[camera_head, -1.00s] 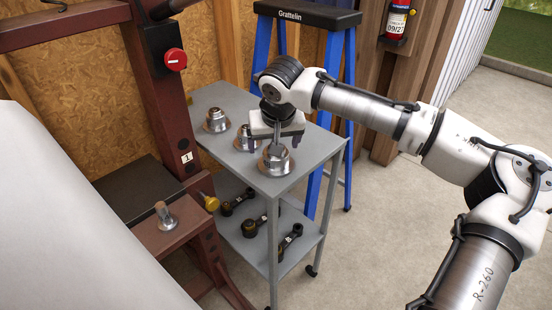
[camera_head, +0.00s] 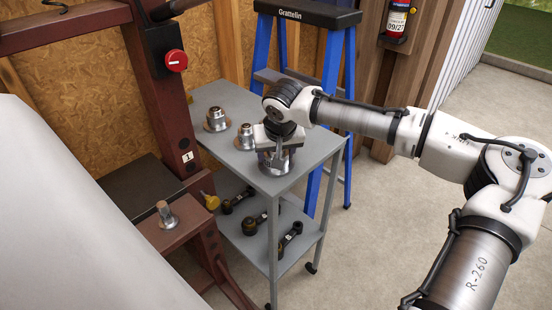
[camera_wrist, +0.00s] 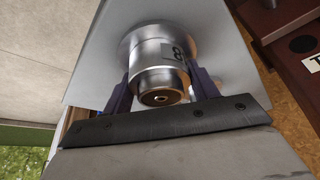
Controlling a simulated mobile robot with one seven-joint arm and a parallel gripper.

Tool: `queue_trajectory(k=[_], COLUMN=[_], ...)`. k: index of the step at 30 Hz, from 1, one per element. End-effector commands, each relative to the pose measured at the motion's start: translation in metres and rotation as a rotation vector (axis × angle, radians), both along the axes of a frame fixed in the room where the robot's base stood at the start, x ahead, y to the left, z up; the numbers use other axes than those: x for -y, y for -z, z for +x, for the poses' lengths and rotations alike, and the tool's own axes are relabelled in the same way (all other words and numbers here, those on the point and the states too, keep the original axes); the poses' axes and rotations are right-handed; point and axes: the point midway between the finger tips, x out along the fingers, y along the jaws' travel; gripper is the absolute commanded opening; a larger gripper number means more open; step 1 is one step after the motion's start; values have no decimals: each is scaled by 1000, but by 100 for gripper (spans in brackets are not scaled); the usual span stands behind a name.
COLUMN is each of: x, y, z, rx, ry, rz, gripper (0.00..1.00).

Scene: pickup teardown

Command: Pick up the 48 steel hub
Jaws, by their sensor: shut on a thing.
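A steel hub (camera_head: 277,168) with a wide flange and a narrower stepped neck stands upright on the top of the grey cart, near its front right corner. The flange appears to rest on the cart.
Two similar hubs stand on the grey cart (camera_head: 310,150): one at the back left (camera_head: 216,120), one close beside my gripper (camera_head: 244,138). Dark tools (camera_head: 258,222) lie on the lower shelf. A red press frame (camera_head: 170,90) is left; a blue stepladder (camera_head: 330,70) is behind.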

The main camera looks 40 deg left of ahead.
Motion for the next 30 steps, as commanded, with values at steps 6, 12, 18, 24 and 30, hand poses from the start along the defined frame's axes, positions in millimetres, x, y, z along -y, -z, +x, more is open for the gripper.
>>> queue_trajectory(k=[6,12,18,24,30], x=[0,-1,-1,-1,-2], y=[0,-2,-7,-29,-80], z=[0,0,1,1,0], rx=[0,3,3,2,2], ry=[0,0,0,1,1], rz=[0,3,3,6,8], gripper=[10,6,6,6,6])
